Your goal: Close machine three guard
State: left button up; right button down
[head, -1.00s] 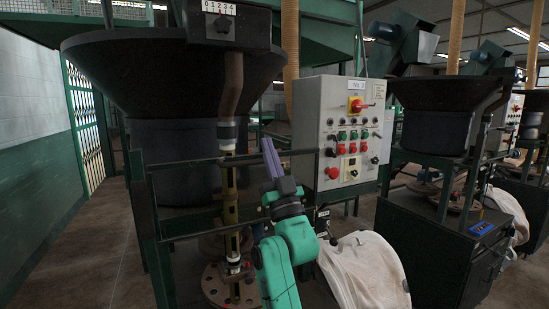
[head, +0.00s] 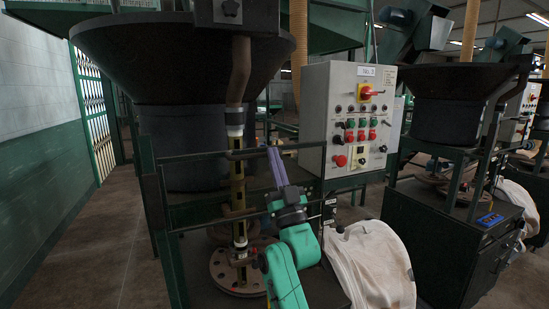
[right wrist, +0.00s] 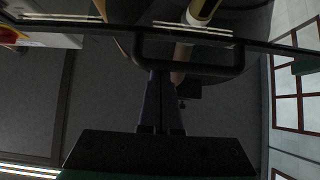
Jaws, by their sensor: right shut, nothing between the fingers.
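Machine three has a grey control panel (head: 348,118) labelled No. 3. In front of its black hopper (head: 175,60) is the guard (head: 190,158), a dark green frame with horizontal rails. A black U-shaped handle (head: 240,154) is on its upper rail, and the handle also shows in the right wrist view (right wrist: 225,72). My right gripper (head: 272,151) has purple fingers and is shut and empty. In the right wrist view its fingertips (right wrist: 161,72) overlap the handle; contact cannot be told. My left gripper is out of view. Whether the guard is fully closed cannot be told.
A white bulk bag (head: 368,265) hangs right of my right arm. A round brown flange (head: 238,272) sits below the yellow tube (head: 238,195). Another machine with a dark cabinet (head: 445,240) stands at the right. The floor (head: 105,245) at the left is clear.

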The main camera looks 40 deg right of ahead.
notch_tip(320, 180, down, 37)
jog(key=b, duration=2.6)
jog(key=shift+f+b, duration=0.15)
jog(key=shift+b, duration=0.2)
jog(key=shift+w, duration=0.1)
